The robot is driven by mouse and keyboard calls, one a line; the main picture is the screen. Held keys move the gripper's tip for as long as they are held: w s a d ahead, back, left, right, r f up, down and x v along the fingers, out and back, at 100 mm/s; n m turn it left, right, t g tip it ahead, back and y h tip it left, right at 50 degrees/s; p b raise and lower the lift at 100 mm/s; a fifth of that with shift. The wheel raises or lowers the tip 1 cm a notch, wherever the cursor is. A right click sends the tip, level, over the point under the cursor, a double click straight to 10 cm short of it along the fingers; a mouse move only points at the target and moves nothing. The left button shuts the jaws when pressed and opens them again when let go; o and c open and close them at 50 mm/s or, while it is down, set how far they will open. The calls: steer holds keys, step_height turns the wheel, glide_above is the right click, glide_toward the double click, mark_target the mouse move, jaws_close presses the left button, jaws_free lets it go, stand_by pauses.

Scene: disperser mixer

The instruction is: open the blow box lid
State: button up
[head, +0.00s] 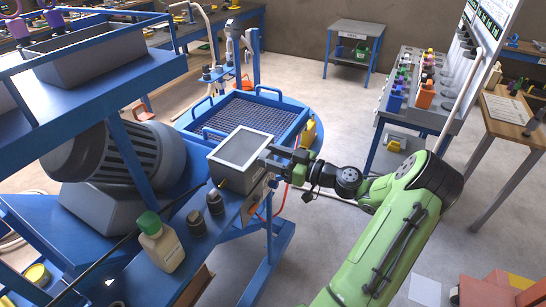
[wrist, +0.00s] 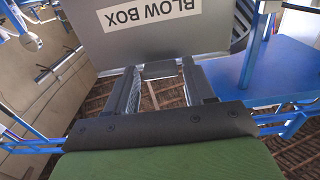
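The blow box (head: 232,177) is a grey box on the blue machine frame, left of my gripper in the head view. Its lid (head: 241,148) is a pale-rimmed panel that appears to lie flat on top. In the wrist view, a grey face with the label BLOW BOX (wrist: 151,12) fills the top. My gripper (head: 277,160) is at the right side of the box. In the wrist view my gripper (wrist: 160,75) has its two dark fingers apart, with a short grey bar across between their tips. I cannot tell whether the fingers touch it.
A bottle with a green cap (head: 160,243) and two dark knobs (head: 206,212) stand on the ledge in front of the box. A blue-framed mesh tray (head: 255,120) is behind it. A large grey motor (head: 105,160) is at left. Open floor lies to the right.

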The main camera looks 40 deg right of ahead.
jaws_close()
steer(key=shift+r, duration=0.1)
